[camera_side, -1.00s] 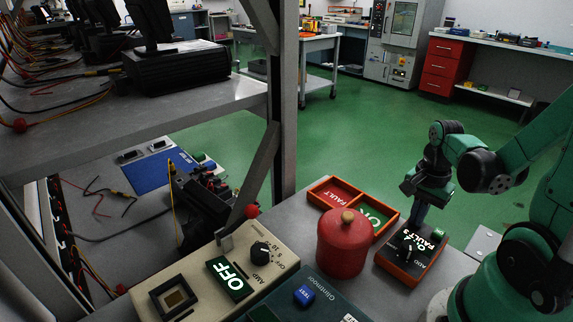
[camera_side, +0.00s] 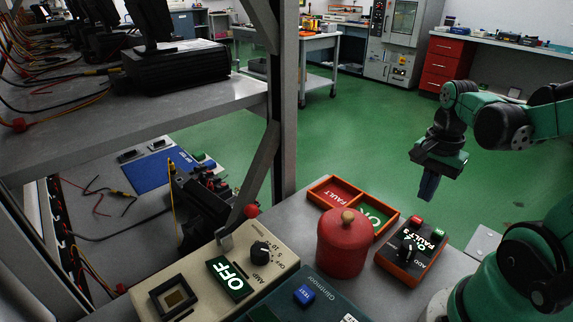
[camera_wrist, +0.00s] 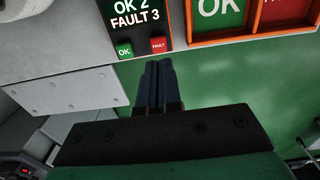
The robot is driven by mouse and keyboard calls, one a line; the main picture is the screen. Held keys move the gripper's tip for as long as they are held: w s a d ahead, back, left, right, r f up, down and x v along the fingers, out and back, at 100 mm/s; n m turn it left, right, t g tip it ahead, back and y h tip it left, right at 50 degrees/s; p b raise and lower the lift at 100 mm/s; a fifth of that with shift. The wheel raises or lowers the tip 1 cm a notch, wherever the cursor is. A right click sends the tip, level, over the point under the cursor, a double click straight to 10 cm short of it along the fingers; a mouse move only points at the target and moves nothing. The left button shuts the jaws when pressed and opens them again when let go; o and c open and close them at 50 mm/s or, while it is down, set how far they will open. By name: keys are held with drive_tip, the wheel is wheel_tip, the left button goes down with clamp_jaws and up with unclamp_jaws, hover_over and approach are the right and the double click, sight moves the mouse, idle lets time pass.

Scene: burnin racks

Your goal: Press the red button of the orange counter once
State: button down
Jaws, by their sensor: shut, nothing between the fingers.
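The orange counter (camera_side: 398,270) stands on the grey bench at the right, with a black top face and a dark knob. Its red button (camera_side: 416,219) is at the edge nearest my gripper, beside a green button (camera_side: 439,233). In the wrist view the red button (camera_wrist: 158,45) is labelled FAULT, and the counter's display (camera_wrist: 135,14) reads OK 2 and FAULT 3. My gripper (camera_side: 426,198) is shut and empty, above and a little off the counter's far edge, apart from the red button. The wrist view shows its dark fingertips together, just short of the button.
A red round canister (camera_side: 343,248) with a knob stands left of the counter. Behind it is an orange-rimmed tray (camera_side: 369,193) with FAULT and OK compartments. Green floor lies open beyond the bench.

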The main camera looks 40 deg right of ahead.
sight(416, 218)
wheel_tip(416, 218, up, 8)
idle(0.5)
drive_tip(key=shift+f, duration=0.1)
idle(0.4)
drive_tip(key=w+a+f+n+t, duration=0.1)
drive_tip(key=w+a+n+t, duration=0.1)
drive_tip(key=n, duration=0.4)
drive_tip(key=w+a+f+n+t, duration=0.1)
drive_tip(key=w+a+n+t, duration=0.1)
drive_tip(key=w+a+n, duration=0.2)
drive_tip(key=w+a+f+n+t, duration=0.1)
drive_tip(key=w+a+n+t, duration=0.2)
drive_tip(key=a+n, duration=0.4)
drive_tip(key=shift+w+a+n, duration=0.1)
drive_tip(key=shift+a+n, duration=0.3)
drive_tip(key=shift+a, duration=0.05)
